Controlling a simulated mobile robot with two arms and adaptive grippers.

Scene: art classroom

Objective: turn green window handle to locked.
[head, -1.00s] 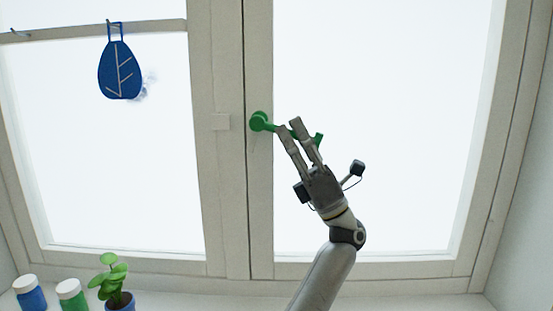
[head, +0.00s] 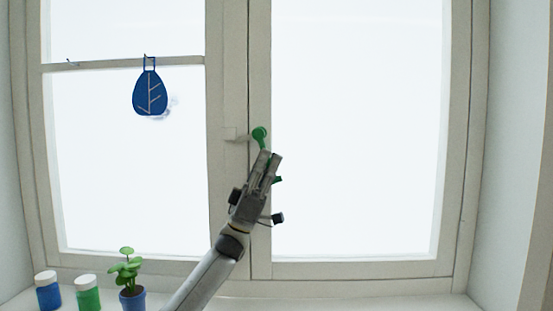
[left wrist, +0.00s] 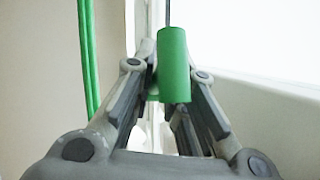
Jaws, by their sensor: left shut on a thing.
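The green window handle (head: 259,134) sits on the frame between the two panes. Its round base is at the top and its lever slants steeply down and slightly right, partly hidden by my gripper. My left gripper (head: 269,157) is shut on the lever, coming from below left. The green lever end (head: 278,180) shows just right of the fingers. In the left wrist view, the green grip (left wrist: 174,65) stands between the two fingers of my left gripper (left wrist: 158,85). My right gripper is in neither view.
A blue leaf-shaped ornament (head: 150,92) hangs from a bar on the left pane. A blue jar (head: 48,296), a green jar (head: 87,298) and a potted plant (head: 132,300) stand on the sill at lower left. The right pane is clear.

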